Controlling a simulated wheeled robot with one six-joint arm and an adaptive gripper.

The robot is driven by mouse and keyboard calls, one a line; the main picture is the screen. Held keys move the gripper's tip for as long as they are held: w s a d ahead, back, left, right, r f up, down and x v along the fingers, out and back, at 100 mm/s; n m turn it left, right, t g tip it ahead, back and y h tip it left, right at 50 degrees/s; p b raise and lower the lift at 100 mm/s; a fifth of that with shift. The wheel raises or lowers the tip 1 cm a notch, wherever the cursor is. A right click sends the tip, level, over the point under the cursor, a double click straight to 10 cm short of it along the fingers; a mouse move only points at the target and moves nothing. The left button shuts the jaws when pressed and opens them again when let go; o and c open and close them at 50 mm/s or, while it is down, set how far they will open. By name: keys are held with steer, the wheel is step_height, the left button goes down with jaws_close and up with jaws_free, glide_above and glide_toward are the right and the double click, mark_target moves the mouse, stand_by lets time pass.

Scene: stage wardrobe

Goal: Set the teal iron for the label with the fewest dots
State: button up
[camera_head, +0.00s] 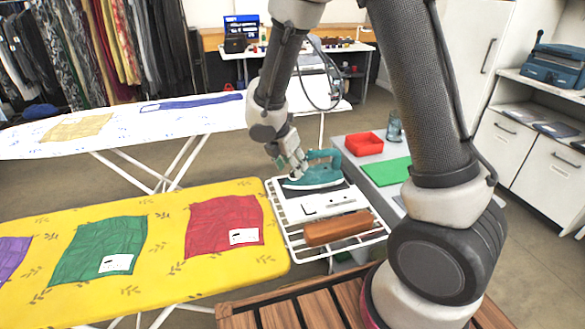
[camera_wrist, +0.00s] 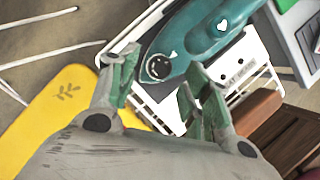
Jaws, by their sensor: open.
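The teal iron (camera_head: 318,172) stands on a white wire rack (camera_head: 283,222) at the right end of the yellow ironing board (camera_head: 180,196). In the wrist view the iron (camera_wrist: 200,45) shows a round dark dial (camera_wrist: 158,67) with a white mark near it. My gripper (camera_head: 292,166) is open over the iron's near-left end; in the wrist view the fingertips (camera_wrist: 160,82) are spread either side of the dial. A red cloth (camera_head: 215,220) and a green cloth (camera_head: 85,250) bear white labels (camera_head: 244,236) (camera_head: 115,263), their dots too small to count. A purple cloth (camera_head: 12,260) is cut off at the left.
A white ironing board (camera_head: 110,143) stands behind. A slatted wooden surface (camera_head: 280,318) is in front.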

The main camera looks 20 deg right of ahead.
steer(key=shift+x, duration=1)
steer(key=c, duration=1)
steer(key=shift+c, duration=0.2)
steer(key=shift+m, duration=0.3)
steer(key=m+g, duration=0.1)
steer(key=m, duration=0.1)
steer(key=m+g, duration=0.1)
steer(key=m, duration=0.2)
steer(key=shift+w+h, duration=0.25)
steer(key=shift+h, duration=0.05)
steer(key=m+g, duration=0.2)
steer(key=m, duration=0.4)
steer(key=shift+w, duration=0.15)
steer(key=shift+g, duration=0.3)
